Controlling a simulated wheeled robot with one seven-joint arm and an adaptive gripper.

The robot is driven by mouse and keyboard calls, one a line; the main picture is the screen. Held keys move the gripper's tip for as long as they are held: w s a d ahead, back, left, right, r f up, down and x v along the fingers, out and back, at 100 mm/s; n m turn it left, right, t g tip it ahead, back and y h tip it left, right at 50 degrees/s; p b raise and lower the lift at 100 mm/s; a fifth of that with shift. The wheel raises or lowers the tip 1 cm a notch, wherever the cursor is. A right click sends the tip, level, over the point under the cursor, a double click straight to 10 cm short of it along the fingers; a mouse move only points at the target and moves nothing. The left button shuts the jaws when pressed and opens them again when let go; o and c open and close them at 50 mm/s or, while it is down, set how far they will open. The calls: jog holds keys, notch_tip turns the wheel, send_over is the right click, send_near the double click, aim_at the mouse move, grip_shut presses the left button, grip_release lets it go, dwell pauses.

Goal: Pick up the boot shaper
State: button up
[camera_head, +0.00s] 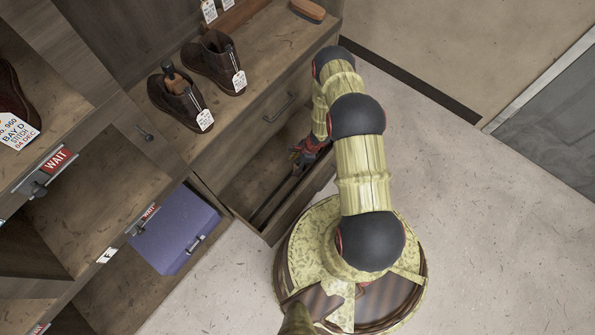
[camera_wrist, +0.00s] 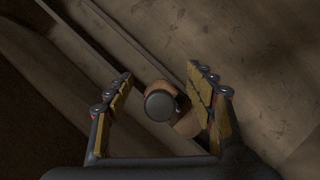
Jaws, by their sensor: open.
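A wooden boot shaper (camera_wrist: 160,106) with a dark round knob lies in the wrist view, between the two fingers of my gripper (camera_wrist: 160,76). The fingers are spread, with a gap on each side of the knob. The palm is close to the knob's near side. In the head view my gripper (camera_head: 300,157) reaches down into an open drawer (camera_head: 240,172); the shaper there is hidden by my arm and gripper. A similar wooden piece with a dark knob (camera_head: 169,71) stands in the left dark boot (camera_head: 184,104) on the bench top.
A second tagged boot (camera_head: 216,63) stands beside the first, and a brush (camera_head: 308,9) lies farther back. A blue-purple box (camera_head: 175,230) sits on the lower shelf. The drawer walls rise close around my gripper. The floor (camera_head: 470,220) to the right is clear.

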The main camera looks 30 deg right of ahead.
jog(key=shift+w+a+f, duration=0.1)
jog(key=shift+f, duration=0.2)
jog(key=shift+r, duration=0.1)
jog(key=shift+c, duration=1.2)
jog(key=c, duration=1.1)
grip_shut()
